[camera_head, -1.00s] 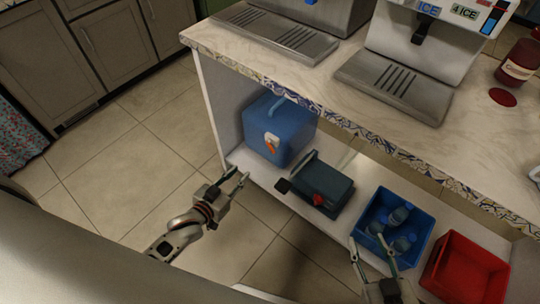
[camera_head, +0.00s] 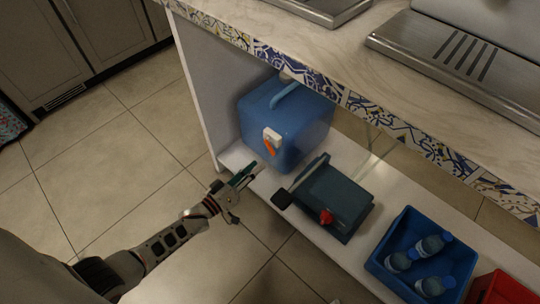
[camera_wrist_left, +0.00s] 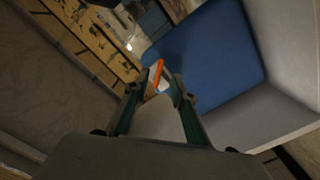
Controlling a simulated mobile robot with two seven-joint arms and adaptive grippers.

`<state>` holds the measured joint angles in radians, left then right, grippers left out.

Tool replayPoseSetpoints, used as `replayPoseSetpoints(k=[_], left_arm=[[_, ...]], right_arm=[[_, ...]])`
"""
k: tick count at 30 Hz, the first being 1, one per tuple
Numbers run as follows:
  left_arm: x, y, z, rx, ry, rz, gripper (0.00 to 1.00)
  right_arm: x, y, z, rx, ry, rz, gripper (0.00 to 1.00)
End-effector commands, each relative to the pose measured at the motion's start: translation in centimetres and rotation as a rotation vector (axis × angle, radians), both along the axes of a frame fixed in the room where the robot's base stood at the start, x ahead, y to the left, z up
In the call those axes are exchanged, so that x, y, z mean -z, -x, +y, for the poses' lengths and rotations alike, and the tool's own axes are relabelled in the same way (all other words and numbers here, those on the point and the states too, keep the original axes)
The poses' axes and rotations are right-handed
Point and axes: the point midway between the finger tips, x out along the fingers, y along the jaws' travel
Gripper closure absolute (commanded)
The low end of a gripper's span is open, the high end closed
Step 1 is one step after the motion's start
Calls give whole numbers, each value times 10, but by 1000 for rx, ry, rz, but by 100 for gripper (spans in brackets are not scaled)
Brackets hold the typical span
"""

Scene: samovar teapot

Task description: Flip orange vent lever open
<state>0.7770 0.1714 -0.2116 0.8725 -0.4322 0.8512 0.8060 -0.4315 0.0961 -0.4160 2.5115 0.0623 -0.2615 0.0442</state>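The orange vent lever (camera_head: 269,147) sits on a white plate (camera_head: 272,136) on the front of the blue cooler box (camera_head: 300,120), on the lower shelf. My left gripper (camera_head: 247,177) is in front of the box, below and left of the lever, and apart from it. In the left wrist view the two fingers are spread, and the orange lever (camera_wrist_left: 155,76) shows beyond the gap between their tips (camera_wrist_left: 157,88). Nothing is held. My right gripper is out of view.
A dark teal case (camera_head: 335,195) with a red knob lies right of the box. A blue crate (camera_head: 385,262) of bottles and a red bin (camera_head: 503,290) stand further right. The counter edge (camera_head: 340,95) overhangs the shelf; a white side panel (camera_head: 196,95) stands left.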

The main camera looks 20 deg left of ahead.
Motion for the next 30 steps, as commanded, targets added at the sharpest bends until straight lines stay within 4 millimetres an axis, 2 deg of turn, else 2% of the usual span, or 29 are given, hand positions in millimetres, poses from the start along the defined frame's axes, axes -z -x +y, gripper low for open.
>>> replayPoseSetpoints(k=[12, 17, 24, 25, 27, 30], left_arm=[[3, -53, -20, -1, -3, 4, 75], [1, -62, -23, -2, -2, 2, 75], [-1, -63, -23, -2, -2, 1, 75], [-1, -63, -23, -2, -2, 1, 80], [-1, -63, -23, -2, -2, 1, 98], [-1, -63, -23, -2, -2, 1, 100]], right_arm=[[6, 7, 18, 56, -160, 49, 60], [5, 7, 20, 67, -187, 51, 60], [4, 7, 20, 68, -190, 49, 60], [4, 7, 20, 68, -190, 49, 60], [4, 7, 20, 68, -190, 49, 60], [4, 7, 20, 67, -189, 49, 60]])
